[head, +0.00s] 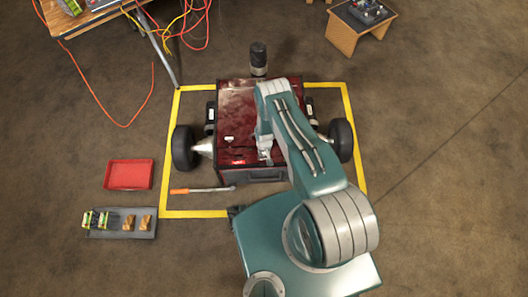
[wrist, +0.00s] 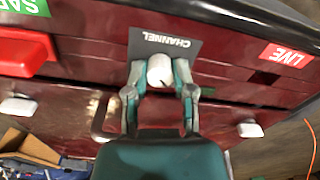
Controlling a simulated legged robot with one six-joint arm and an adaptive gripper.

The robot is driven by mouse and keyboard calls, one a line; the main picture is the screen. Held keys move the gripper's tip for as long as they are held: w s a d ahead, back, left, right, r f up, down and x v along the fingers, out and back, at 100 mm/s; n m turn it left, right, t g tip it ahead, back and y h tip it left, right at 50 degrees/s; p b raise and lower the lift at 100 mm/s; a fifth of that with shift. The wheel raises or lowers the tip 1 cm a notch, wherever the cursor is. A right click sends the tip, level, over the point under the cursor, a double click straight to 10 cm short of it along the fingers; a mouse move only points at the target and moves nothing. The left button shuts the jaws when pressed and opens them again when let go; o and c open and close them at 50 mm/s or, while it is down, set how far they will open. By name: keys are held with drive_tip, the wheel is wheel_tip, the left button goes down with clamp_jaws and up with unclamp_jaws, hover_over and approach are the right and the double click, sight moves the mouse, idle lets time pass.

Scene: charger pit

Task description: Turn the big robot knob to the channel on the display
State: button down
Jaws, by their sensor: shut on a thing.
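The big robot (head: 235,100) is a dark red, scratched box with black wheels on both sides. In the wrist view, its white round knob (wrist: 159,69) sits on a dark plate lettered CHANNEL (wrist: 165,43). My gripper (wrist: 160,80) is shut on this knob, one teal finger on each side. The fingers and wrist hide part of the knob, and no pointer mark is clear. I cannot make out a channel number on any display. In the head view, my gripper (head: 265,152) is over the front part of the robot's top, and the knob is hidden there.
A green SAFE label (wrist: 22,6), a red block (wrist: 24,50) and a red LIVE label (wrist: 286,56) flank the knob. Yellow tape (head: 165,165) frames the robot. An orange-handled tool (head: 190,190), red tray (head: 129,174) and grey tray (head: 120,234) lie left.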

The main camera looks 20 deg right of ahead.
drive_tip(key=shift+c, duration=2.3)
unclamp_jaws()
drive_tip(key=shift+r, duration=0.1)
wheel_tip(320, 180, up, 12)
drive_tip(key=shift+f, duration=0.2)
